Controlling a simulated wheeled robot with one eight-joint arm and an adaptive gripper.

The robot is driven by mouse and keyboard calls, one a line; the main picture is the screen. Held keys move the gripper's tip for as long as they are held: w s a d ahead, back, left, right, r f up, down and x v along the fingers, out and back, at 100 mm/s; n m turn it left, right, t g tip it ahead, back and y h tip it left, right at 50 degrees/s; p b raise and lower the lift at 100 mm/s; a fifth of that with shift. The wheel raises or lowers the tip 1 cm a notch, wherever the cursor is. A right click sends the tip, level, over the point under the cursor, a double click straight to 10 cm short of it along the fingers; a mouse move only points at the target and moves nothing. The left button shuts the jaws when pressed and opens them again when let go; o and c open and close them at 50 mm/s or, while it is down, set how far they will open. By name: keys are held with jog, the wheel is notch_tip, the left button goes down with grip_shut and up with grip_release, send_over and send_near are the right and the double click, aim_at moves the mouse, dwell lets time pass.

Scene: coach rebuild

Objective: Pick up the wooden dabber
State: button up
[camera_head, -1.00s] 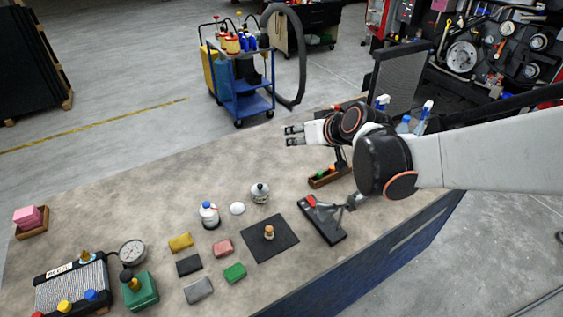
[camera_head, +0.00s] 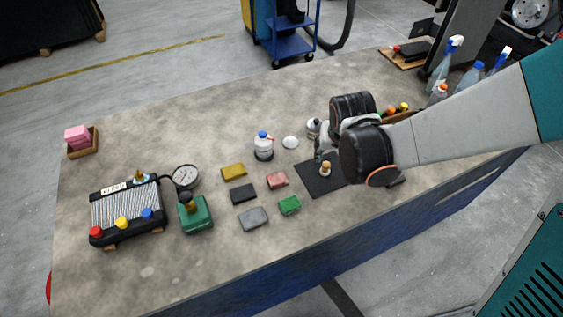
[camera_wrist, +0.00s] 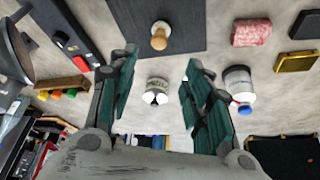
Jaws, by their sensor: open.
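The wooden dabber (camera_head: 325,169) stands upright on a dark square mat (camera_head: 314,184), with its pale round knob on top. In the wrist view the dabber (camera_wrist: 159,36) stands on the mat (camera_wrist: 120,30) at the top, ahead of the fingertips. My gripper (camera_wrist: 158,80) is open and empty, with its green-padded fingers spread on both sides. In the head view my wrist hangs just right of and above the dabber and hides part of the mat; the fingers (camera_head: 322,150) are mostly hidden there.
A white bottle with a blue cap (camera_head: 263,147) and a white lump (camera_head: 290,142) stand left of my wrist. Several coloured blocks, including a pink one (camera_head: 277,181) and a green one (camera_head: 289,205), lie left of the mat.

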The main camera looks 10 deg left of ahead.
aim_at(327, 165)
jog(key=b+x, duration=0.4)
jog(key=x, duration=0.3)
jog(key=shift+w+f, duration=0.15)
jog(key=shift+f, duration=0.2)
jog(key=b+x, duration=0.2)
jog(key=x, duration=0.1)
jog(key=b+x, duration=0.1)
jog(key=shift+s+d+f, duration=0.2)
jog(key=shift+s+f, duration=0.05)
jog(key=shift+f, duration=0.2)
jog(key=shift+w+f, duration=0.2)
jog(key=shift+f, duration=0.1)
jog(key=shift+r, duration=0.1)
jog(key=shift+c, duration=0.5)
jog(key=c, duration=0.8)
